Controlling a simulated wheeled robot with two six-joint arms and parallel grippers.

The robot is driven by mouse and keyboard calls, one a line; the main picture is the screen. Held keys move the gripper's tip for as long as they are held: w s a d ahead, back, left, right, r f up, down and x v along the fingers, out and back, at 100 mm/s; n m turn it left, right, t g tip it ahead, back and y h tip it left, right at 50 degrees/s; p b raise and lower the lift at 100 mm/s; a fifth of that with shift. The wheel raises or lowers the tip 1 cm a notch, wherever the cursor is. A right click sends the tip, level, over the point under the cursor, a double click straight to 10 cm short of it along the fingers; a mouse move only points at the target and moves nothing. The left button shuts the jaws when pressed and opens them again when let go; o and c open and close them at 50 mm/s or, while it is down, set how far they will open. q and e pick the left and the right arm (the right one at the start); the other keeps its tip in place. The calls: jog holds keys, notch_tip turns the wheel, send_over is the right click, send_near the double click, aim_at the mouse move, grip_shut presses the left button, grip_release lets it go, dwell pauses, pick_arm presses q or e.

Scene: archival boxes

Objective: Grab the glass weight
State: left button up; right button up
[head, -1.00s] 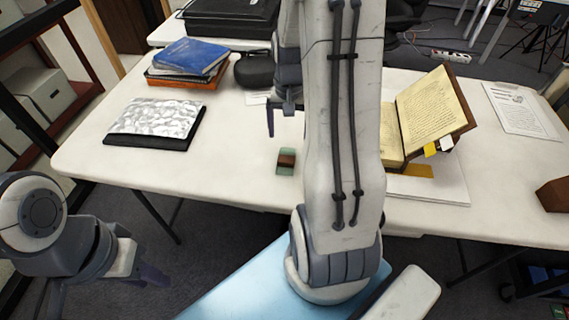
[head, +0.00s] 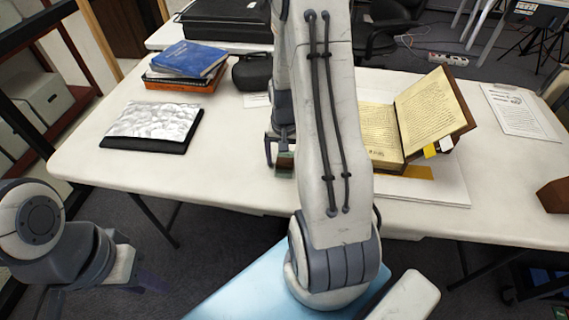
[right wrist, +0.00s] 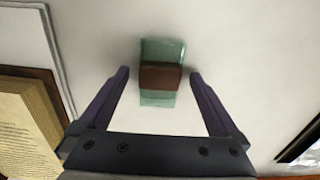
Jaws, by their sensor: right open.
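The glass weight is a pale green glass block with a brown band across it, lying on the white table (head: 225,180). In the right wrist view the glass weight (right wrist: 161,51) lies ahead of and between the fingertips of my right gripper (right wrist: 160,75). The jaws are open, with a gap on each side of the block. In the head view the right gripper (head: 281,155) is over the weight (head: 285,161) and partly hides it. My left gripper (head: 145,283) hangs low at the left, off the table; its dark fingers blend into the floor.
An open book (head: 432,115) rests on a white board to the right. A silver sheet (head: 153,121) on a black folder lies left. The table between folder and weight is clear.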

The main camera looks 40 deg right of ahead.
grip_shut()
